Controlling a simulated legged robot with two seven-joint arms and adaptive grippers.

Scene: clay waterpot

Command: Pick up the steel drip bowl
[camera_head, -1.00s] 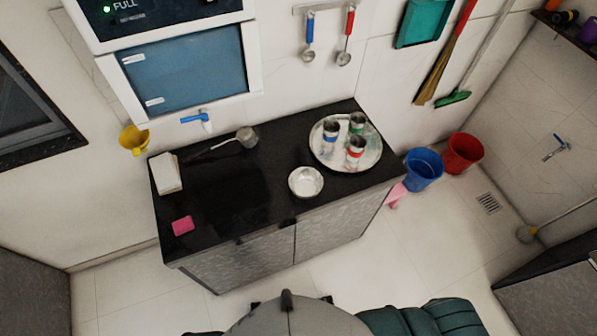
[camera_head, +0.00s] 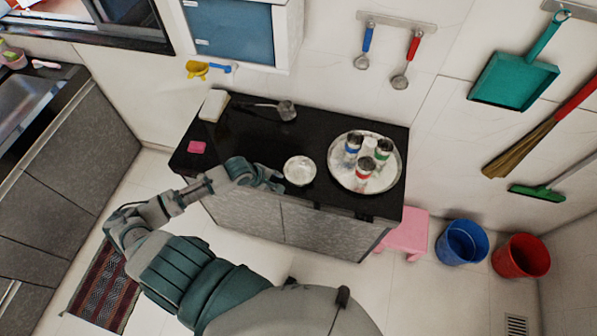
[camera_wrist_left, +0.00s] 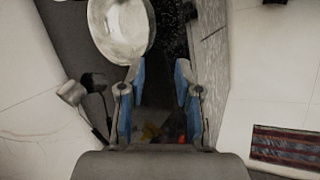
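The steel drip bowl (camera_head: 299,171) is a small, shiny, round bowl near the front edge of the black counter. My left gripper (camera_head: 272,179) is just left of the bowl in the head view, over the counter's front part. In the left wrist view the bowl (camera_wrist_left: 122,28) lies beyond the fingertips, up and left, partly cut off by the top edge. There my left gripper (camera_wrist_left: 157,72) is open, with its two blue-padded fingers apart and nothing between them. Whether a finger touches the bowl's rim is unclear. My right gripper is not in view.
A round steel tray (camera_head: 394,178) with several cups stands right of the bowl. A ladle (camera_head: 286,110), a white block (camera_head: 213,105) and a pink sponge (camera_head: 197,147) are also on the counter (camera_head: 240,130). A pink stool (camera_head: 406,232) and buckets stand to the right.

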